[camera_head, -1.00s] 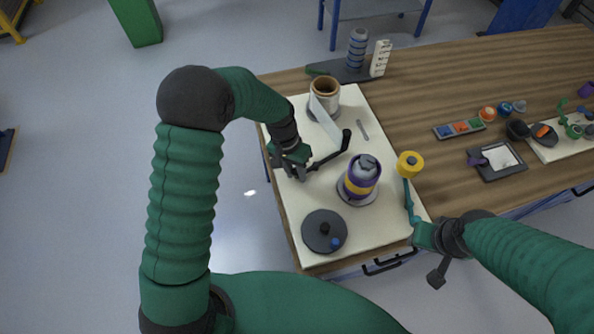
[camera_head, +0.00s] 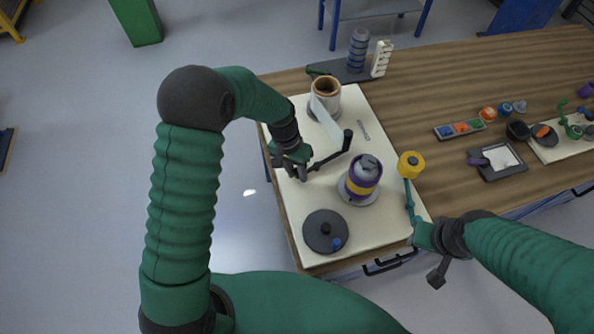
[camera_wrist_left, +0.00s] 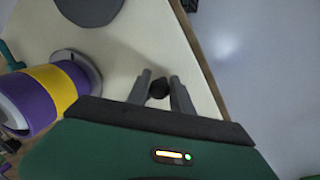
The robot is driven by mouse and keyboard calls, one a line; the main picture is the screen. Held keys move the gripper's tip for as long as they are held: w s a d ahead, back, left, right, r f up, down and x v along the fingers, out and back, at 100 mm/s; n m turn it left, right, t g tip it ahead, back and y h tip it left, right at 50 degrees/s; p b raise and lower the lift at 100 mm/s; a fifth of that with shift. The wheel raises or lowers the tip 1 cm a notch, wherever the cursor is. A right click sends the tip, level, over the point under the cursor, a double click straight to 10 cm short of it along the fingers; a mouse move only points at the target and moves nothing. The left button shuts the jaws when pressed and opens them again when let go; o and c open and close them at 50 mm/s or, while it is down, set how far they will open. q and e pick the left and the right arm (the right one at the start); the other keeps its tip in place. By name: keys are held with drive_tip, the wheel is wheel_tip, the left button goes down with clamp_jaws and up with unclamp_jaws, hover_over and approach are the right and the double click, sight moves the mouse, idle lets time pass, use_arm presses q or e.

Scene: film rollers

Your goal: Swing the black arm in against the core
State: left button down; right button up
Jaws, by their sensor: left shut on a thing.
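The black arm (camera_head: 329,160) lies over the cream board, left of the core, with an upright dark post at its far right end. The core (camera_head: 363,178) is purple with a yellow band and a grey top, and stands on a grey disc. It also shows at the left of the left wrist view (camera_wrist_left: 49,92). A gap separates arm and core. My left gripper (camera_head: 301,174) is shut on the black arm's left end, seen as a dark knob (camera_wrist_left: 158,89) between its fingers. My right gripper (camera_head: 414,224) is beside the teal arm at the board's right edge; its fingers are unclear.
A yellow roller (camera_head: 411,164) stands at the teal arm's (camera_head: 408,196) far end, right of the core. A dark round disc (camera_head: 325,231) lies at the board's (camera_head: 381,226) front. A brown-topped cup (camera_head: 325,92) and a pale upright plate (camera_head: 324,118) stand behind.

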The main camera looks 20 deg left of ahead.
use_arm(q)
drive_tip(key=shift+w+r, duration=0.2)
drive_tip(key=shift+w, duration=0.15)
drive_tip(key=shift+w+a+m+p, duration=0.35)
drive_tip(key=shift+a+m, duration=0.1)
drive_tip(key=shift+m, duration=0.45)
drive_tip(key=shift+w+a+m+g+p, duration=0.35)
drive_tip(key=shift+w+m, duration=0.2)
drive_tip(key=shift+m, duration=0.55)
drive_tip(key=shift+w+a+f+m, duration=0.15)
drive_tip(key=shift+w+m, duration=0.2)
drive_tip(key=shift+m, duration=0.25)
drive_tip(key=shift+w+a+r+m, duration=0.15)
drive_tip(key=shift+w+m, duration=0.15)
drive_tip(key=shift+m, duration=0.3)
drive_tip(key=shift+w+y, duration=0.1)
drive_tip(key=shift+y, duration=0.2)
drive_tip(key=shift+w+a+m+g, duration=0.1)
drive_tip(key=shift+m+g, duration=0.15)
drive_tip(key=shift+m, duration=0.15)
drive_tip(key=c, duration=1.4)
unclamp_jaws()
drive_tip(key=shift+o, duration=1.3)
drive_tip(key=shift+f, duration=0.15)
